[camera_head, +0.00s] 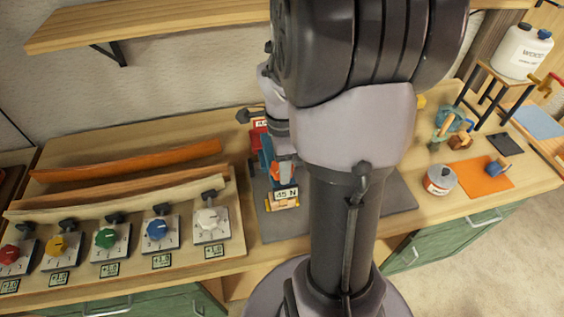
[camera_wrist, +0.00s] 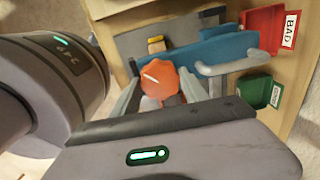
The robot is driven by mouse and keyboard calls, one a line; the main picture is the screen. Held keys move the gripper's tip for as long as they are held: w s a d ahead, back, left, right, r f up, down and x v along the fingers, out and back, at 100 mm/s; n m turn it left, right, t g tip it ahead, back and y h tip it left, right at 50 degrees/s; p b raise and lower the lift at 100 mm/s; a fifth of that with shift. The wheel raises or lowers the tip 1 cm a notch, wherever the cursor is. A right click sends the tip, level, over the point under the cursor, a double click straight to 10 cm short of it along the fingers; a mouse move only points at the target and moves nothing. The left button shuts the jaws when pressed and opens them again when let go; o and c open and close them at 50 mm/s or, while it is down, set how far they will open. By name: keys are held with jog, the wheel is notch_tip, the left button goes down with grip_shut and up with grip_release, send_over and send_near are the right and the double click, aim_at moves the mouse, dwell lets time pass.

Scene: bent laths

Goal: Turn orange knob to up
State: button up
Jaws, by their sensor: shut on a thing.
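The orange knob (camera_wrist: 165,85) shows in the wrist view, round with a short white mark on its face that points to the upper left there. My gripper (camera_wrist: 160,92) is shut on it, one pale finger on each side. The knob belongs to a blue device (camera_wrist: 215,52) on a grey mat. In the head view the device (camera_head: 266,158) stands at mid-bench, mostly behind my arm, with a display reading "-45 N" (camera_head: 285,194) at its front. The knob is largely hidden there by my gripper.
A red BAD bin (camera_wrist: 261,30) and a green bin (camera_wrist: 256,91) sit beside the device. Bent laths (camera_head: 130,160) and a row of coloured knobs, including a white one (camera_head: 208,218), lie left. A tin (camera_head: 440,180) and an orange mat (camera_head: 482,178) are right.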

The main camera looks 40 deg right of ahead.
jog(key=n, duration=0.4)
jog(key=shift+r+n+p, duration=0.1)
jog(key=shift+n+p, duration=0.2)
jog(key=shift+p, duration=0.05)
jog(key=n, duration=0.3)
jog(key=shift+n+p, duration=0.3)
jog(key=shift+p, duration=0.1)
jog(key=n+p, duration=0.1)
jog(key=n, duration=0.3)
jog(key=n+p, duration=0.1)
jog(key=n, duration=0.3)
jog(key=n+p, duration=0.2)
jog(key=n, duration=0.3)
jog(key=shift+n, duration=0.3)
jog(key=n+p, duration=0.1)
jog(key=n, duration=0.4)
jog(key=shift+p, duration=0.3)
jog(key=shift+n, duration=0.4)
jog(key=o, duration=1.4)
